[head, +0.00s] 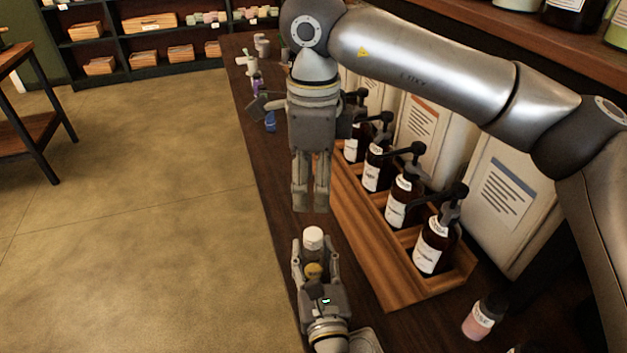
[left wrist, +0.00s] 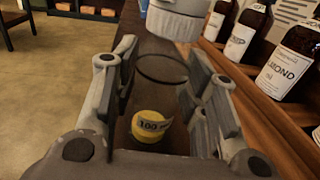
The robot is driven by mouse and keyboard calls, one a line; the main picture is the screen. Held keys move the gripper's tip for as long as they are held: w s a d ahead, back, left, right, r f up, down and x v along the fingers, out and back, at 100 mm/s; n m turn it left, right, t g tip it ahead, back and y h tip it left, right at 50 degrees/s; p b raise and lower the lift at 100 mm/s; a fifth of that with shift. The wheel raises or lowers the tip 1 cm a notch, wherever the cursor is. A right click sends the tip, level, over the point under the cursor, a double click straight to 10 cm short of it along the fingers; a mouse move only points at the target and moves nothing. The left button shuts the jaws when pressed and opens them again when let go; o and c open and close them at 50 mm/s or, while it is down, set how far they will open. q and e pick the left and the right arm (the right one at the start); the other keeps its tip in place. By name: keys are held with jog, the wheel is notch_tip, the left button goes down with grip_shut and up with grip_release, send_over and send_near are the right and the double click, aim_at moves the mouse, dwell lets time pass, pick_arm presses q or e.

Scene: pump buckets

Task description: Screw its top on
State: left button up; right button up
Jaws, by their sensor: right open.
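My left gripper (head: 314,245) is low in the head view. Its fingers stand on both sides of a see-through jar, whose dark ring (left wrist: 162,68) spans the gap in the left wrist view. A yellow part marked "100" (left wrist: 150,127) shows between the fingers; it also shows in the head view (head: 313,270). A white top (head: 313,238) sits at the fingertips; a pale round body beyond the ring (left wrist: 175,22) seems to be it. I cannot tell whether it is seated on the jar. My right gripper (head: 310,208) hangs fingers down above the white top, open and empty.
A wooden rack (head: 400,285) with several brown pump bottles stands just right of both grippers. A small pink bottle (head: 483,318) stands at the front right. Small items stand farther back along the dark counter (head: 275,170). Open floor lies to the left.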

pick_arm(q)
jog(key=shift+o, duration=1.4)
jog(key=s, duration=0.4)
jog(key=s+d, duration=0.1)
jog(key=s, duration=0.3)
jog(key=s+d, duration=0.1)
jog(key=s, duration=0.3)
jog(key=shift+a+f, duration=0.1)
